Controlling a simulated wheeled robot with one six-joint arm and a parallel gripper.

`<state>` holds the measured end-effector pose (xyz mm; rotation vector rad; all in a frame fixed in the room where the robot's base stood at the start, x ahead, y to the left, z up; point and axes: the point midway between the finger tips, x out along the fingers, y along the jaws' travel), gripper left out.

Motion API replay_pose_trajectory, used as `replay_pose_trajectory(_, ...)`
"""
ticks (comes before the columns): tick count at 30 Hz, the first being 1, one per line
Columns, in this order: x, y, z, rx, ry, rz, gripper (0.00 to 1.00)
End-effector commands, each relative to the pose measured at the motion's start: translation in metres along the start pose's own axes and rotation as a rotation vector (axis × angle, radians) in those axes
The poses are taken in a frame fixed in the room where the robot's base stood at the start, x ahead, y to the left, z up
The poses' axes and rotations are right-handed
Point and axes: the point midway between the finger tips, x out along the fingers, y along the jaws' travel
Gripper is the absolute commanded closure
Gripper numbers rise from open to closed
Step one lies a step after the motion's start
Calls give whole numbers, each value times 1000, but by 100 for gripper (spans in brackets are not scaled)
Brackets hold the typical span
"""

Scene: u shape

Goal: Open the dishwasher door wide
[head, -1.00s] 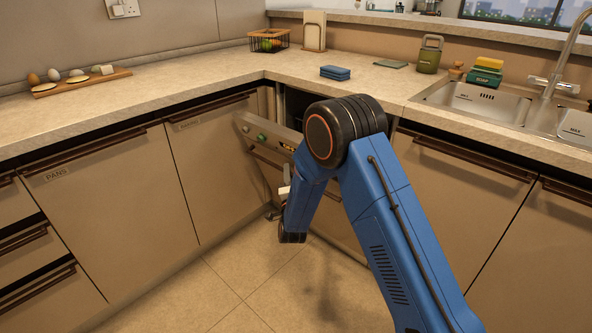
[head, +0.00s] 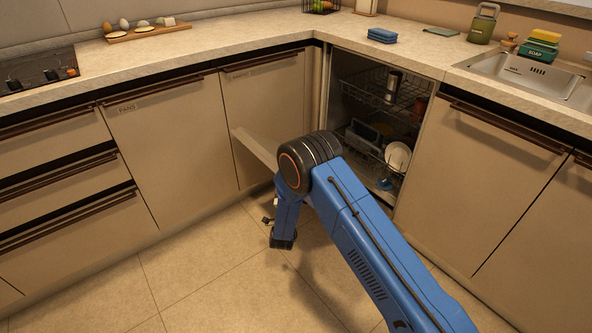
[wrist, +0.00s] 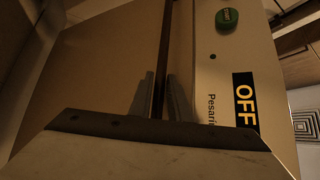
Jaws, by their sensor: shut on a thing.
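The dishwasher (head: 398,85) stands in the corner with its inside showing. Its door (head: 254,148) is swung down and outward, well tilted, and its upper edge shows left of my arm. My arm hides most of the door in the head view. In the wrist view the door's panel (wrist: 215,75) shows a green button and an "OFF" label. The dark handle bar (wrist: 166,45) runs between the fingers of my gripper (wrist: 160,98), which is shut on it. The fingertips are not clear in the head view.
Inside are an upper rack (head: 375,88) and a white plate (head: 397,156) lower down. Cabinets (head: 160,150) stand close on the left, others (head: 480,190) on the right. The tiled floor (head: 200,275) in front is clear.

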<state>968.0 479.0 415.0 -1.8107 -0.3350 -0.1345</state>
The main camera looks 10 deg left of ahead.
Motion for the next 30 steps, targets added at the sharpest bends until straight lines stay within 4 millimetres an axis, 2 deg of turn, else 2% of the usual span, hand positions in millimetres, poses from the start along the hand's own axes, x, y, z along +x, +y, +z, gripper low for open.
replay_pose_trajectory(1,-4,7,2,-1,1,5,100)
replay_pose_trajectory(6,-11,16,10,0,2,5,100)
replay_pose_trajectory(21,-14,20,12,-1,4,6,100)
replay_pose_trajectory(22,-14,20,12,0,4,6,78)
replay_pose_trajectory(23,-14,20,12,-1,4,6,71)
replay_pose_trajectory(24,-14,20,12,-1,4,6,69)
replay_pose_trajectory(30,-14,18,13,0,3,3,69)
